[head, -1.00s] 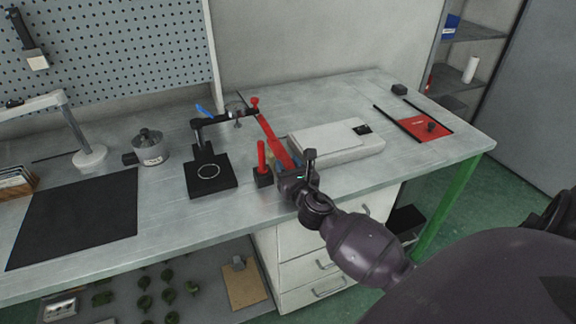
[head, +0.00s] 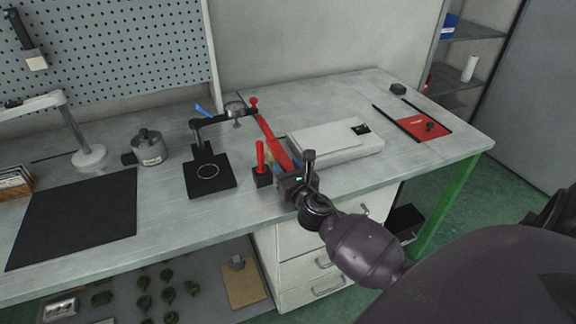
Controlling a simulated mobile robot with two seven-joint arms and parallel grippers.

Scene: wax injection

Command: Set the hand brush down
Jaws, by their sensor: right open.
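My right gripper (head: 284,178) is open at the front edge of the workbench, just right of a small black block with an upright red handle (head: 261,156). A small tan and blue thing (head: 269,157) shows just behind the gripper, beside a long red bar (head: 275,143). It may be the hand brush, but it is mostly hidden and too small to be sure. I cannot tell whether it touches the jaws. My left gripper is not in view.
A white flat box (head: 335,143) lies right of the gripper. A black stand (head: 210,174) with a ring is to the left, then a metal pot (head: 149,149) and a black mat (head: 75,220). A red pad (head: 418,128) lies at the right. The bench front between mat and stand is clear.

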